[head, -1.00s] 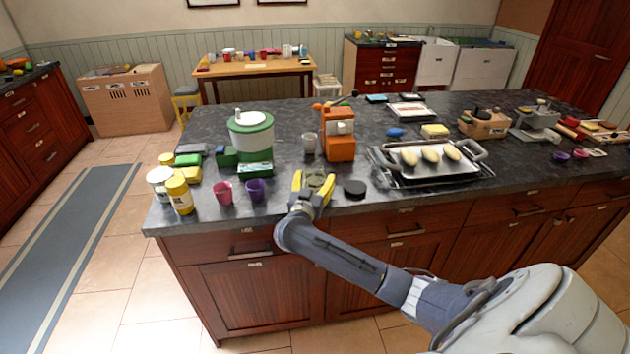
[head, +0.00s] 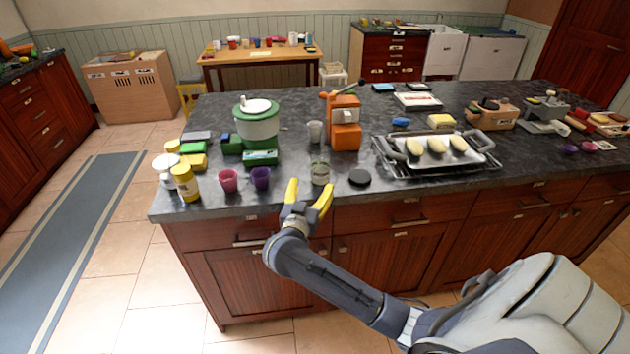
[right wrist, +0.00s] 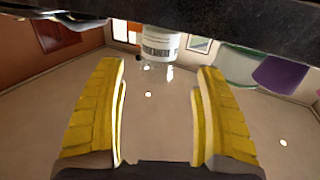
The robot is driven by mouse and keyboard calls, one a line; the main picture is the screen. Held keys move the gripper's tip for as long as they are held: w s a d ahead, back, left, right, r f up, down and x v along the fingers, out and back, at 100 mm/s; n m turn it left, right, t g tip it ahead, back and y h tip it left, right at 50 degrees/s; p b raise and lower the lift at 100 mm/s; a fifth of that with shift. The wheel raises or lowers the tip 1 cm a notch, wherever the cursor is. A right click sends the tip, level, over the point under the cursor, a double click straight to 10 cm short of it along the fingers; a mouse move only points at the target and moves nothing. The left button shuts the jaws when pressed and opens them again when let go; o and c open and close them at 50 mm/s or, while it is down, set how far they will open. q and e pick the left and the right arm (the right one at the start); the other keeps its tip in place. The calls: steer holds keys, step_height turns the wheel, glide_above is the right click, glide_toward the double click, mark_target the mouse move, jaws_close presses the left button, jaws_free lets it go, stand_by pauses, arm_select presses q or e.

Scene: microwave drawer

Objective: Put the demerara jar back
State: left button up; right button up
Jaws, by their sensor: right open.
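A small clear glass jar (head: 320,172) with a pale label stands upright near the front edge of the island counter. It also shows in the right wrist view (right wrist: 160,46), at the top between the fingers; its label is too small to read surely. A round black lid (head: 359,177) lies on the counter just right of the jar. My right gripper (head: 308,192), with yellow fingers, is open and empty in front of the counter edge, just short of the jar. Its open fingers also show in the right wrist view (right wrist: 160,85). My left gripper is out of view.
A pink cup (head: 228,180) and a purple cup (head: 261,178) stand left of the jar. An orange machine (head: 345,135) and a grey cup (head: 315,131) stand behind it. A metal tray (head: 470,160) with several pale oval items is to the right.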

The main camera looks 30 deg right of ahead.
steer(key=s+a+r+n+t, duration=0.1)
steer(key=s+a+r+t, duration=0.2)
steer(key=a+r+t, duration=0.35)
steer(key=a+f+n+t+y, duration=0.6)
steer(key=a+n+y, duration=0.1)
steer(key=a+y, duration=0.1)
steer(key=s+a+f+n+g+y, duration=0.1)
steer(key=s+f+n+g+y, duration=0.15)
steer(key=f, duration=1.05)
steer(key=s+a+f+n+g+y, duration=0.1)
steer(key=s+f+n+g+y, duration=0.2)
steer(key=f, duration=1)
steer(key=s+a+f+n+g+y, duration=0.15)
steer(key=f+g, duration=0.25)
steer(key=f, duration=0.9)
steer(key=s+d+f+m+g, duration=0.15)
steer(key=s+f+g, duration=0.55)
steer(key=s+f, duration=1.25)
steer(key=s+d+f+g, duration=0.1)
steer(key=s+f+g, duration=0.1)
steer(key=s, duration=0.6)
steer(key=s+d+f+g+h, duration=0.1)
steer(key=s+d+f+g, duration=0.1)
steer(key=s+f, duration=0.3)
steer(key=s+d+f+g, duration=0.1)
steer(key=s+f, duration=0.3)
steer(key=s, duration=0.7)
steer(key=shift+s+d+f+g, duration=0.3)
steer(key=shift+d+g, duration=0.1)
steer(key=shift+g, duration=0.3)
